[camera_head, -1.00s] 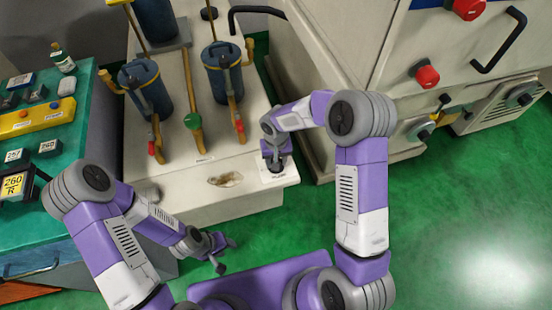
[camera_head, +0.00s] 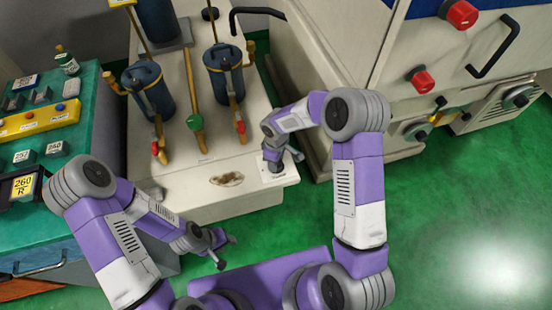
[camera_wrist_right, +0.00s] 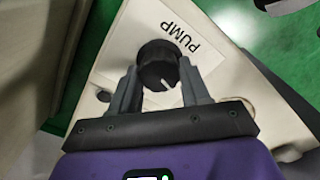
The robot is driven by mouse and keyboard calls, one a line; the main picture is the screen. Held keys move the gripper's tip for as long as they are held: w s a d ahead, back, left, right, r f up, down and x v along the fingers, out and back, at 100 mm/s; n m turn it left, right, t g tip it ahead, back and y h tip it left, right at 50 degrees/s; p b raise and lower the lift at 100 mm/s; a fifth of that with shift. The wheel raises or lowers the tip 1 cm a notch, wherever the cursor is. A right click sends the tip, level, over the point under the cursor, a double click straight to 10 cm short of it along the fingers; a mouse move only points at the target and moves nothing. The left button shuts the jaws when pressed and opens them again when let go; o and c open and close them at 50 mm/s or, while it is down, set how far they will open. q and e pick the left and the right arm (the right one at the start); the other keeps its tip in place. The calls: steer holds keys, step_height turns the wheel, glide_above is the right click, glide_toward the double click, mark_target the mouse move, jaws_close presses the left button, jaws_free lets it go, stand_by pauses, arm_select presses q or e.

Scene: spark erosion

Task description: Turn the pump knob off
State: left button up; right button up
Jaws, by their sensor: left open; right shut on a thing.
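The black pump knob (camera_wrist_right: 158,66) sits on a white plate marked PUMP (camera_wrist_right: 182,36) in the right wrist view. Its pale pointer line points to the lower right in that view. My right gripper (camera_wrist_right: 158,82) is shut on the knob, one finger on each side. In the head view my right gripper (camera_head: 274,160) is at the front right corner of the cream unit (camera_head: 240,200) and hides most of the knob. My left gripper (camera_head: 225,250) is open and empty, low over the floor in front of the unit.
Blue canisters (camera_head: 147,90) and pipes with red and green handles (camera_head: 195,122) stand on the cream unit. A teal bench (camera_head: 90,130) with labelled blocks is at the left. A large cabinet with red knobs (camera_head: 423,82) is at the right. Green floor at the right is clear.

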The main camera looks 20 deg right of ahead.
steer(key=shift+n+p, duration=0.4)
steer(key=shift+n, duration=1.1)
steer(key=o, duration=1.1)
steer(key=shift+c, duration=0.2)
step_height(320, 180, up, 8)
steer(key=shift+f+p, duration=0.15)
steer(key=shift+p, duration=0.85)
steer(key=shift+f, duration=0.1)
